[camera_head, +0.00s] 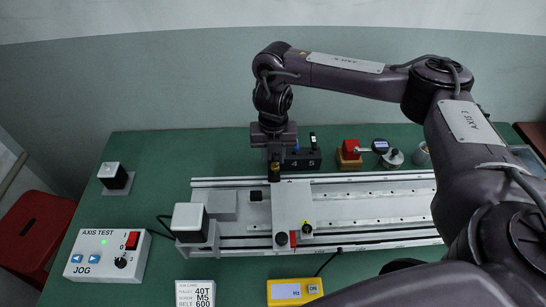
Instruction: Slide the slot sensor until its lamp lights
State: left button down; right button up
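My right gripper (274,168) comes down from above at the far edge of the pale linear axis (365,206), just behind the carriage. Its fingertips surround or touch a small dark piece with a yellowish band there, which may be the slot sensor; the gripper hides most of it. I cannot tell whether the fingers are closed on it. No lit lamp shows on that piece. My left gripper is not in view.
A jog box (107,255) with a green light stands front left, near the motor (190,222). A black numbered tool block (300,160), a red-topped item (350,152) and a dial gauge (380,146) stand behind the axis. A yellow meter (295,291) lies in front.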

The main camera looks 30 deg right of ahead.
jog(key=shift+f, duration=0.25)
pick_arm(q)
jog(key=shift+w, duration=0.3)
pick_arm(e)
grip_shut()
jog(key=shift+s+d+p, duration=0.15)
jog(key=shift+s+d, duration=0.15)
jog(key=shift+d, duration=0.3)
jog(key=shift+s+d+p, duration=0.1)
jog(key=shift+s+d, duration=0.15)
jog(key=shift+d, duration=0.4)
jog(key=shift+s+d+p, duration=0.15)
jog(key=shift+s+d, duration=0.15)
jog(key=shift+d, duration=0.3)
grip_release()
jog(key=shift+a, duration=0.1)
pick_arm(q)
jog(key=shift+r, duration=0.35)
pick_arm(e)
jog(key=shift+r, duration=0.1)
